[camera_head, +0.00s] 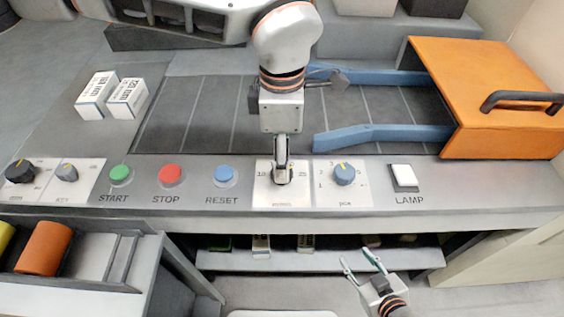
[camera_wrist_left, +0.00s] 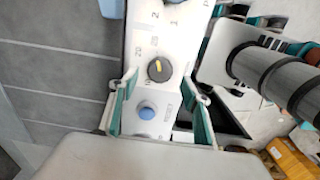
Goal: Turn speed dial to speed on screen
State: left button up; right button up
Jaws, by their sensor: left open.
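The speed dial (camera_head: 283,178) is a dark knob on a white plate on the grey console, mostly hidden in the head view by my left gripper (camera_head: 281,165). In the left wrist view, the dial (camera_wrist_left: 159,68) has a yellow pointer mark and printed numbers around it. My right gripper (camera_head: 361,262) is open and empty, low in front of the console. No screen with a readable speed shows.
A blue RESET button (camera_head: 226,174) is left of the dial; a numbered grey dial (camera_head: 344,174) is right of it. STOP (camera_head: 169,174), START (camera_head: 120,174) and LAMP (camera_head: 404,177) controls share the panel. Blue rails (camera_head: 380,135) and an orange cover (camera_head: 490,85) stand behind.

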pick_arm(q)
notch_tip(320, 180, up, 8)
jog(key=shift+r, duration=0.15)
dwell(0.4)
jog(key=shift+s, duration=0.1)
